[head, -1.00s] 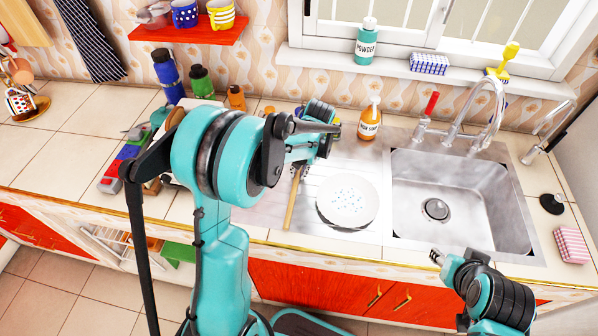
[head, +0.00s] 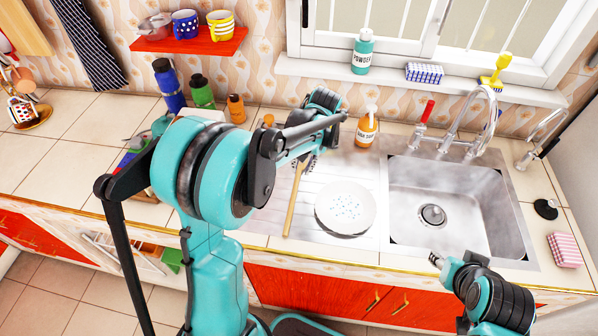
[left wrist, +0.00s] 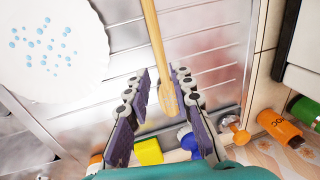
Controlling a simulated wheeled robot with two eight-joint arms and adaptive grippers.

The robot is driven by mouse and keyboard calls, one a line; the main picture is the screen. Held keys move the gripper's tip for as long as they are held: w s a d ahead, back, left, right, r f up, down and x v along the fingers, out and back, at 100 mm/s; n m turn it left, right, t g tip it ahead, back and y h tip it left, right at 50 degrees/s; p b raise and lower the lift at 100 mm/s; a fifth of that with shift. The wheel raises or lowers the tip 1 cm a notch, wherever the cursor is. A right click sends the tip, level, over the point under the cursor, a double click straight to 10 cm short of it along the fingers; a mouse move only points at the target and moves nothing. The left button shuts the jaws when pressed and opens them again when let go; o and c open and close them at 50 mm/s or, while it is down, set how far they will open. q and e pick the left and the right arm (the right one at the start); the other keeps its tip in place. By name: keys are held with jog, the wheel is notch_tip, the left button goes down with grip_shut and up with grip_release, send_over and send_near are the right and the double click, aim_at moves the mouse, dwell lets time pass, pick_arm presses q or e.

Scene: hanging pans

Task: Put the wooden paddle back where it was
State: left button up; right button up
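The wooden paddle (head: 294,200) lies on the ribbed steel drainboard, left of the white plate (head: 345,205). In the left wrist view the paddle (left wrist: 154,40) runs from the top edge down to its rounded end between my fingers. My left gripper (left wrist: 161,76) is open around that end, with a finger on each side and gaps beside the wood. In the head view the left gripper (head: 308,163) is small and partly hidden by my arm. My right gripper (head: 435,259) is in front of the counter near the sink, apart from the paddle; its finger opening is unclear.
The sink (head: 455,195) is right of the plate. An orange soap bottle (head: 366,130) stands behind the drainboard. In the left wrist view a yellow block (left wrist: 148,151) and an orange bottle (left wrist: 280,127) are beyond my fingers. Blue and green bottles stand against the wall.

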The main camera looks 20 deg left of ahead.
pick_arm(q)
jog(key=s+d+r+m+t+h+p, duration=0.1)
jog(key=s+d+r+t, duration=0.2)
jog(key=s+r, duration=0.6)
jog(key=s+d+m+t+h, duration=0.1)
jog(key=s+d+t, duration=0.2)
jog(key=s, duration=0.5)
jog(key=shift+m+t, duration=0.4)
jog(key=shift+t, duration=0.4)
